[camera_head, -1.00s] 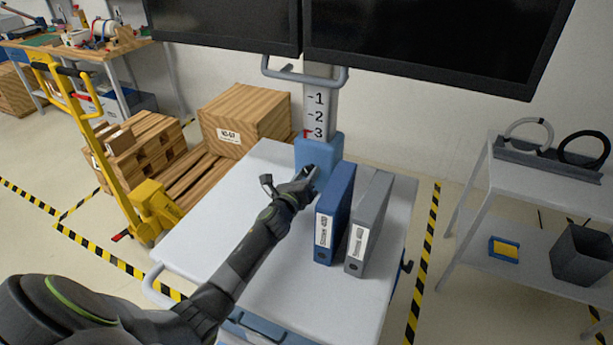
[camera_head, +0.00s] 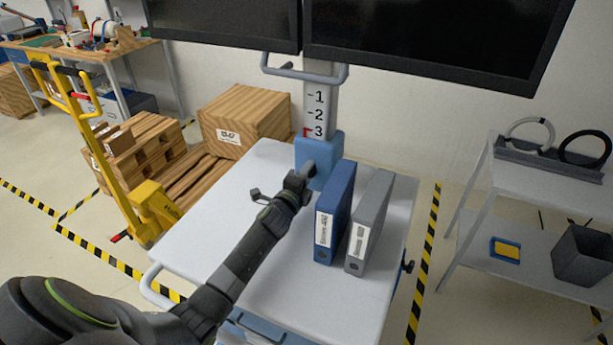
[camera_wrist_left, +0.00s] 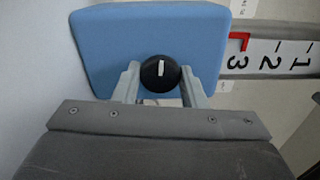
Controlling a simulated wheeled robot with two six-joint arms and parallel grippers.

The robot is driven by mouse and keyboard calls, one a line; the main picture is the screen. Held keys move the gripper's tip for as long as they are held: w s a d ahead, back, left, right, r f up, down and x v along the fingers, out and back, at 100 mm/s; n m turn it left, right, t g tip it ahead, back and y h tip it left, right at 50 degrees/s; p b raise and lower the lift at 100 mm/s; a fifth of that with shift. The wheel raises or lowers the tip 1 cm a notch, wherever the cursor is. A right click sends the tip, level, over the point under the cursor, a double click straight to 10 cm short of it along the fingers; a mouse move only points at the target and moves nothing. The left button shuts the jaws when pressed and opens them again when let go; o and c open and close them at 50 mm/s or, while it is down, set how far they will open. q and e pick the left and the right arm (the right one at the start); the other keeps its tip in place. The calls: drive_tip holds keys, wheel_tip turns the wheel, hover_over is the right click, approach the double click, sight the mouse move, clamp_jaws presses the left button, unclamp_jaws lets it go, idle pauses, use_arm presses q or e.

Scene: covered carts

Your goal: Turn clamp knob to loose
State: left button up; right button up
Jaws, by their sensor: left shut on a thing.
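The clamp is a blue block (camera_head: 328,150) around the grey column of the monitor stand. Its knob (camera_wrist_left: 160,72) is round and black with a white pointer line, and it shows in the left wrist view on the clamp's face. The white line stands about upright in that view. My left gripper (camera_head: 306,171) is at the front of the clamp, with its two fingers on either side of the knob, shut on it. In the head view the gripper hides the knob. My right gripper is not in view.
A blue binder (camera_head: 335,212) and a grey binder (camera_head: 369,222) stand on the white cart top (camera_head: 205,229) just right of my left arm. Two dark monitors (camera_head: 435,38) hang above the clamp. The cart top left of my arm is clear.

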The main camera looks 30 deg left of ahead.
use_arm(q)
drive_tip(key=n+b, duration=0.1)
drive_tip(key=n, duration=0.3)
drive_tip(key=shift+f, duration=0.15)
drive_tip(key=shift+n+b, duration=0.5)
drive_tip(key=shift+n, duration=1.1)
drive_tip(key=o, duration=1)
drive_tip(key=s+b, duration=0.1)
drive_tip(key=s, duration=1)
drive_tip(key=s+d+b, duration=0.1)
drive_tip(key=s, duration=0.5)
drive_tip(key=shift+s+b, duration=0.2)
drive_tip(key=shift+b, duration=0.1)
